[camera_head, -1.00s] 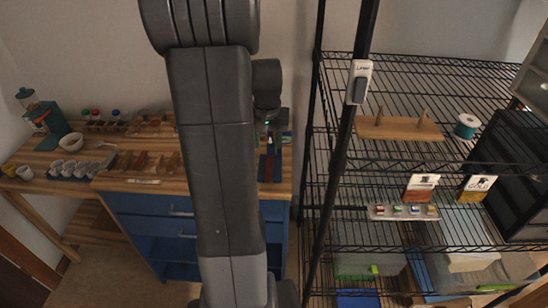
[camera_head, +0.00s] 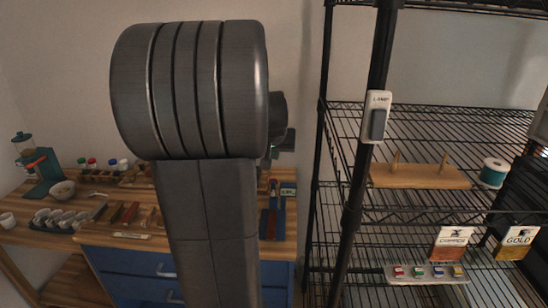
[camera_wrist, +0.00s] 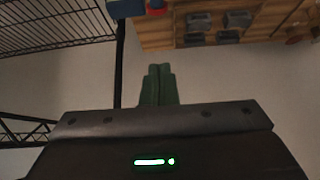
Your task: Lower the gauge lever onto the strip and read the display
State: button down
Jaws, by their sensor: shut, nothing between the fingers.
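My gripper (camera_wrist: 157,84) shows in the wrist view as two green fingers, pressed together and empty, above pale floor. In the head view my arm hides most of it. A blue device (camera_head: 267,224) with a red part (camera_head: 273,187) and a small pale display (camera_head: 288,191) stands on the wooden bench just right of my arm; it looks like the gauge. The display's reading is too small to make out. Several thin strips (camera_head: 130,212) lie on the bench left of my arm. I cannot tell which is the task's strip, nor whether one lies under the lever.
The wooden bench (camera_head: 110,242) has blue drawers (camera_head: 135,264), several cups (camera_head: 60,217), a bowl (camera_head: 62,190) and a green grinder (camera_head: 38,168). A black wire rack with a dark post (camera_head: 352,210) stands close on the right, with a lamp switch (camera_head: 376,117) on the post.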

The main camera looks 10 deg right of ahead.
aim_at(274, 180)
jog(key=f, duration=0.4)
jog(key=w+f, duration=0.1)
jog(key=f, duration=0.1)
jog(key=shift+w+d+f+p, duration=0.1)
jog(key=shift+d+f+p, duration=0.1)
jog(key=shift+p, duration=0.15)
jog(key=shift+s+a+f, duration=0.2)
jog(key=shift+s+f, duration=0.05)
jog(key=shift+s, duration=0.25)
jog(key=shift+f+b, duration=0.2)
jog(key=shift+b, duration=0.4)
jog(key=shift+b, duration=0.35)
